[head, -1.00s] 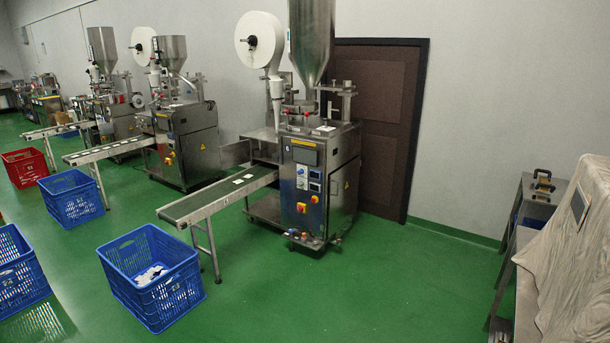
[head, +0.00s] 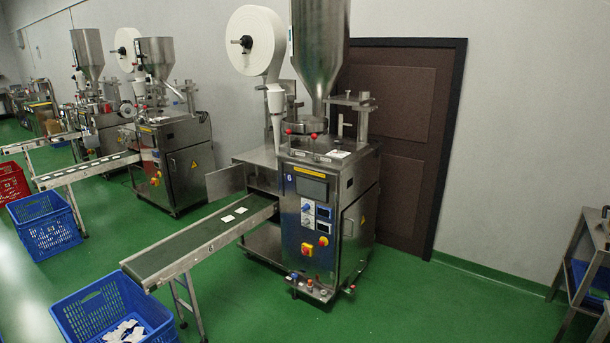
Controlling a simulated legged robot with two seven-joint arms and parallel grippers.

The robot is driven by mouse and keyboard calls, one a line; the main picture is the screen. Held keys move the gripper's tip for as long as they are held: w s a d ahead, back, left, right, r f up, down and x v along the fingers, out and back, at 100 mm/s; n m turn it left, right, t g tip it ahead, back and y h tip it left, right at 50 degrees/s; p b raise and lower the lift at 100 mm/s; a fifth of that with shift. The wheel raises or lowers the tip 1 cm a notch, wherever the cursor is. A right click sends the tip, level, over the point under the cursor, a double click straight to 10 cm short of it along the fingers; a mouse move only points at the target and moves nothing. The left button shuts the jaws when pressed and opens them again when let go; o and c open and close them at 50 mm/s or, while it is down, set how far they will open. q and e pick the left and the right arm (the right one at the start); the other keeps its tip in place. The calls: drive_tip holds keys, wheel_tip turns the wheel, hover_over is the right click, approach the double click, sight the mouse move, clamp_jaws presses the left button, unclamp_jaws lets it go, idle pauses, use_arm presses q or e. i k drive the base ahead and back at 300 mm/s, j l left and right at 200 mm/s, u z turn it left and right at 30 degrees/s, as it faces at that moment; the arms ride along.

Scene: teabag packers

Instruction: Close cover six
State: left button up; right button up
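The packing machine marked 6 (head: 308,225) stands ahead of me in the middle of the head view. It has a steel hopper and a large white paper roll on top. A flat metal panel (head: 226,181) sticks out to the left from its lower left side, beside an open space under the table top; it looks like a cover standing open. The right side of the cabinet has a door panel (head: 359,228) with a handle and a yellow warning label; I cannot tell if it is fully shut. Neither of my grippers is in view.
A conveyor (head: 190,247) runs from the machine to the lower left, above a blue crate (head: 75,317) with white packets. More machines (head: 175,160) and crates stand at left. A brown door (head: 405,140) is behind, a metal table (head: 582,262) at right. Green floor is clear in front.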

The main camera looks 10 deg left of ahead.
sight(226, 182)
drive_tip(key=i+j+u, duration=0.15)
drive_tip(key=i, duration=0.5)
drive_tip(key=i+u, duration=0.15)
drive_tip(key=i, duration=0.45)
drive_tip(key=i+l+u, duration=0.2)
drive_tip(key=i, duration=0.45)
drive_tip(key=i+l+u, duration=0.15)
drive_tip(key=i, duration=0.5)
drive_tip(key=i+j+z, duration=0.15)
drive_tip(key=i, duration=0.35)
drive_tip(key=i+j+z, duration=0.15)
drive_tip(key=i, duration=0.3)
drive_tip(key=i+j+z, duration=0.1)
drive_tip(key=i+j, duration=0.15)
drive_tip(key=i, duration=0.2)
drive_tip(key=i+j+z, duration=0.35)
drive_tip(key=i+j, duration=0.1)
drive_tip(key=i, duration=0.1)
